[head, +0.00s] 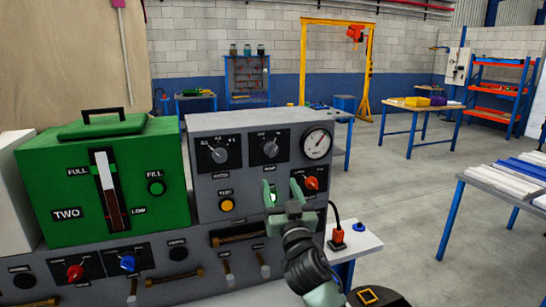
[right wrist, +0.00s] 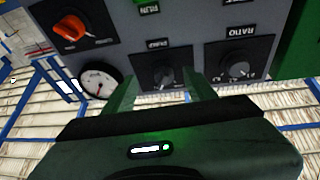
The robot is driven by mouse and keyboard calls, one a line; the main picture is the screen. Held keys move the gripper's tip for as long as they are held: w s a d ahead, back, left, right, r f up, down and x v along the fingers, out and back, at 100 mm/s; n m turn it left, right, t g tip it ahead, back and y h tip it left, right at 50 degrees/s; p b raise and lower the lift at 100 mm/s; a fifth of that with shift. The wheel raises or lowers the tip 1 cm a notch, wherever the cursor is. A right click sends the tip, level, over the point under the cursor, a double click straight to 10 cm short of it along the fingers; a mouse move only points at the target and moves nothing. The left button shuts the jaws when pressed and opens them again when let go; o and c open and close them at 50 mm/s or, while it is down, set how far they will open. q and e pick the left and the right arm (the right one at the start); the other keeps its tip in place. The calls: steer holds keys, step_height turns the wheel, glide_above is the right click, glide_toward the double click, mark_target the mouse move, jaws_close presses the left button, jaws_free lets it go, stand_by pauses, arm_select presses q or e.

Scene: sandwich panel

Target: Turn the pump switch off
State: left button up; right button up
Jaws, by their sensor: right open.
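The pump switch (head: 270,149) is a dark rotary knob in the upper middle of the grey panel, left of the gauge. It also shows in the upside-down right wrist view (right wrist: 166,74), beside its PUMP label. Its exact pointer position is too small to tell. My right gripper (head: 283,190) is open and empty in front of the panel, lower than the knob in the head view. In the right wrist view its two fingers (right wrist: 163,92) appear on either side of the knob, apart from it as far as I can see. My left gripper is not in view.
The ratio knob (head: 219,155) is left of the pump switch. The gauge (head: 316,144) and an orange knob (head: 312,183) are on the right. A yellow button (head: 227,206) is lower left. A green tank (head: 70,190) stands left. Open floor (head: 420,230) lies to the right.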

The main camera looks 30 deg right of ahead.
mark_target(274, 155)
steer(key=shift+t, duration=0.6)
steer(key=w+d+r, duration=0.1)
steer(key=w+r, duration=0.1)
steer(key=w+r+p, duration=0.1)
steer(key=w+r, duration=0.1)
steer(key=w, duration=0.1)
steer(key=w+d+r+p, duration=0.1)
steer(key=w+r, duration=0.1)
steer(key=shift+w+d, duration=0.15)
steer(key=shift+d, duration=0.2)
jaws_close()
